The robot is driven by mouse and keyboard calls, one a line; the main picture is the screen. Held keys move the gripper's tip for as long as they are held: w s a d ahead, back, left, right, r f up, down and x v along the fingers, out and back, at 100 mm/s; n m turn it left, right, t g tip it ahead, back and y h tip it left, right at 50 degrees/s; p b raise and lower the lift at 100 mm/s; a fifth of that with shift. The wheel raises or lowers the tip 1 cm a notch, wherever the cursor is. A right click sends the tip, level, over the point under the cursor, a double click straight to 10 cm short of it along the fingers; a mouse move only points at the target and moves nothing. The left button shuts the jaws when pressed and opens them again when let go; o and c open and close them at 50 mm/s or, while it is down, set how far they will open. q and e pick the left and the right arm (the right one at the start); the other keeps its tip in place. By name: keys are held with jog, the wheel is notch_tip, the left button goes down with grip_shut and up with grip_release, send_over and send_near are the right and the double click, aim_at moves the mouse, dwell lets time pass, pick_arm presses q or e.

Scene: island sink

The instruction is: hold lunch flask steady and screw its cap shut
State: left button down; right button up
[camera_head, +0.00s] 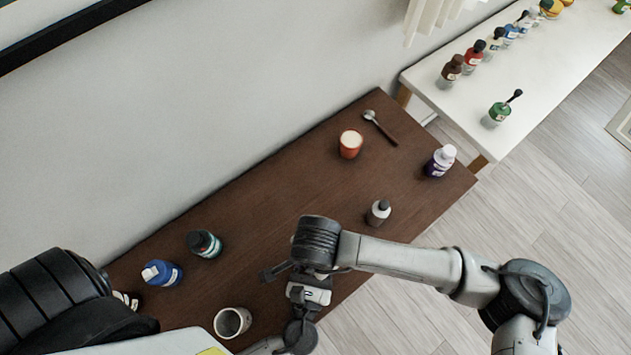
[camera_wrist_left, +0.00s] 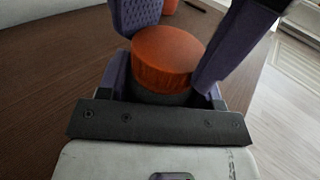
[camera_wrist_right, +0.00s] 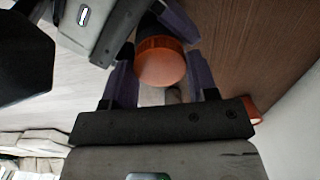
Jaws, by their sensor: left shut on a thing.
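The lunch flask has a dark body (camera_wrist_left: 160,97) and an orange cap (camera_wrist_left: 168,60), which sits on top of it. In the left wrist view my left gripper (camera_wrist_left: 163,88) is shut around the dark body below the cap. My right gripper (camera_wrist_right: 162,76) is open, with the orange cap (camera_wrist_right: 161,62) between its purple fingers in the right wrist view. In the left wrist view its fingers straddle the cap from above; whether one touches it I cannot tell. In the head view my right arm and gripper hide nearly all of the flask.
On the brown table (camera_head: 290,190) stand an orange cup (camera_head: 350,144), a spoon (camera_head: 380,126), a purple bottle (camera_head: 440,160), a grey bottle (camera_head: 379,212), a teal jar (camera_head: 204,243), a blue bottle (camera_head: 161,273) and a white mug (camera_head: 232,322). A white side table (camera_head: 535,95) holds several bottles.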

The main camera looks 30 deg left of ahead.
jog(key=c, duration=0.4)
jog(key=m, duration=1.1)
jog(key=o, duration=1)
jog(key=shift+r, duration=2.25)
jog(key=shift+c, duration=0.2)
